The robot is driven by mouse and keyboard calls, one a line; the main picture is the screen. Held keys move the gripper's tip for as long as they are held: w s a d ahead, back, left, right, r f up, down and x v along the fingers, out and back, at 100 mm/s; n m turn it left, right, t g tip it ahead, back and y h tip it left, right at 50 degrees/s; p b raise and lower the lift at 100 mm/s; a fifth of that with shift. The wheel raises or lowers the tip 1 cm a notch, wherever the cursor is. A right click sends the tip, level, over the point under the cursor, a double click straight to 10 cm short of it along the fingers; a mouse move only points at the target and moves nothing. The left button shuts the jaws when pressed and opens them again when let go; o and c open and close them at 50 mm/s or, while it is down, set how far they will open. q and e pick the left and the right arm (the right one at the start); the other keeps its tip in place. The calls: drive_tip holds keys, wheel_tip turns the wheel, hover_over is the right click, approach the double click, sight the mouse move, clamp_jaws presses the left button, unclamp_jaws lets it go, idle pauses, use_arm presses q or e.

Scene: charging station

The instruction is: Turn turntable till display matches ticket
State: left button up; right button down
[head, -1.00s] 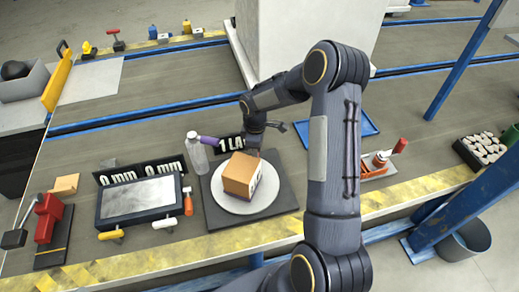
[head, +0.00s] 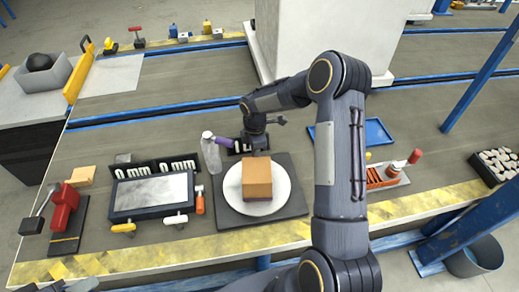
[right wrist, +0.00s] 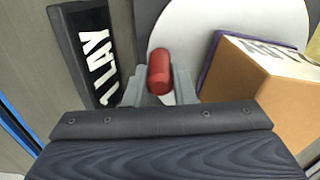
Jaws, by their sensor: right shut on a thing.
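The turntable is a round white plate (head: 284,204) on a dark square base (head: 232,215). A brown cardboard box (head: 257,179) with a purple lower edge sits on it. The right wrist view shows a white lettered label (right wrist: 270,52) on the box (right wrist: 285,100). My right gripper (head: 257,146) is at the plate's far rim, shut on a red knob (right wrist: 159,72). I cannot make out a ticket. My left gripper is not in view.
A clear bottle (head: 212,157) stands close left of the turntable. A blue tray (head: 375,131) and red tools (head: 385,175) lie right. A pale column (head: 330,45) rises behind.

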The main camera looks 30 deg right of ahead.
drive_tip(key=shift+w+a+n, duration=0.3)
drive_tip(key=shift+a+n, duration=0.3)
drive_tip(key=shift+n, duration=0.1)
drive_tip(key=shift+a, duration=0.1)
drive_tip(key=c, duration=1.2)
unclamp_jaws()
wheel_tip(320, 180, up, 8)
drive_tip(key=p, duration=0.1)
